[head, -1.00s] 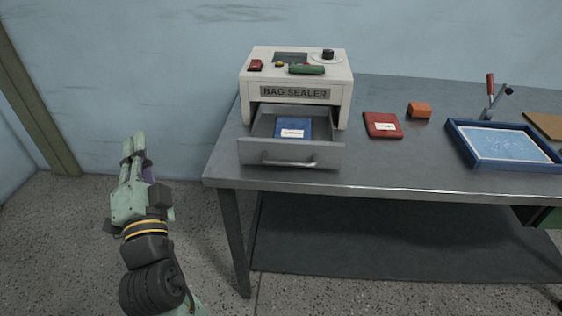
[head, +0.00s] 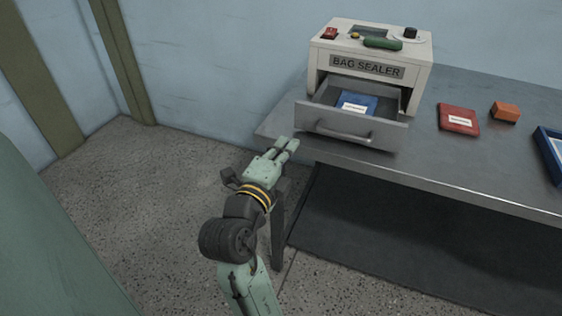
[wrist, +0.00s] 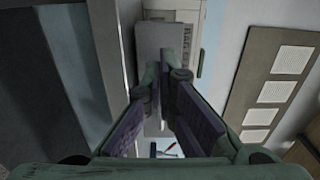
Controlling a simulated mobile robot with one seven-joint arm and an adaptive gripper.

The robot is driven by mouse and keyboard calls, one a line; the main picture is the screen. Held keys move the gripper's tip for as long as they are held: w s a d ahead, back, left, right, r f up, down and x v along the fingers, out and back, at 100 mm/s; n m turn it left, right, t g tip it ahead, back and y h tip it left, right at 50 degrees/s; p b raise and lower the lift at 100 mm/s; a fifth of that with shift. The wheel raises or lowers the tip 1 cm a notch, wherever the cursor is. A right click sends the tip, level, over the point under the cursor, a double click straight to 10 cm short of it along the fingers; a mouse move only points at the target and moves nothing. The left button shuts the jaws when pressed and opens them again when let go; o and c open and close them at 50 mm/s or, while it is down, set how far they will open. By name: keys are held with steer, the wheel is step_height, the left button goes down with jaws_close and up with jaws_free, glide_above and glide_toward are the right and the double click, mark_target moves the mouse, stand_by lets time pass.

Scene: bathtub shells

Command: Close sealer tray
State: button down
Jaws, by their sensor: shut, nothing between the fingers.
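The white bag sealer (head: 368,69) stands at the left end of the metal table. Its grey tray (head: 392,138) is pulled out at the front, with a bar handle (head: 336,132) across its face. A blue packet (head: 368,99) with a white label lies in the tray. My gripper (head: 291,144) is shut and empty, in front of and left of the tray face, apart from it in the head view. In the wrist view, the grey tray (wrist: 158,42) and sealer (wrist: 187,38) appear beyond my gripper's fingertips (wrist: 159,72).
A red packet (head: 458,119), an orange block (head: 505,111) and a blue-rimmed tray (head: 546,160) sit right of the sealer on the table (head: 420,165). A dark lower shelf (head: 400,230) is underneath. Floor left of the table is clear.

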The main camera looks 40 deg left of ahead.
mark_target(305, 116)
steer(key=x, duration=0.2)
steer(key=p+x, duration=0.1)
steer(key=x, duration=0.2)
steer(key=p+x, duration=0.1)
steer(key=x, duration=0.2)
steer(key=shift+w+r, duration=0.1)
steer(key=shift+r, duration=0.2)
steer(key=shift+w+a+f+p, duration=0.15)
steer(key=shift+w+p, duration=0.15)
steer(key=shift+w, duration=0.35)
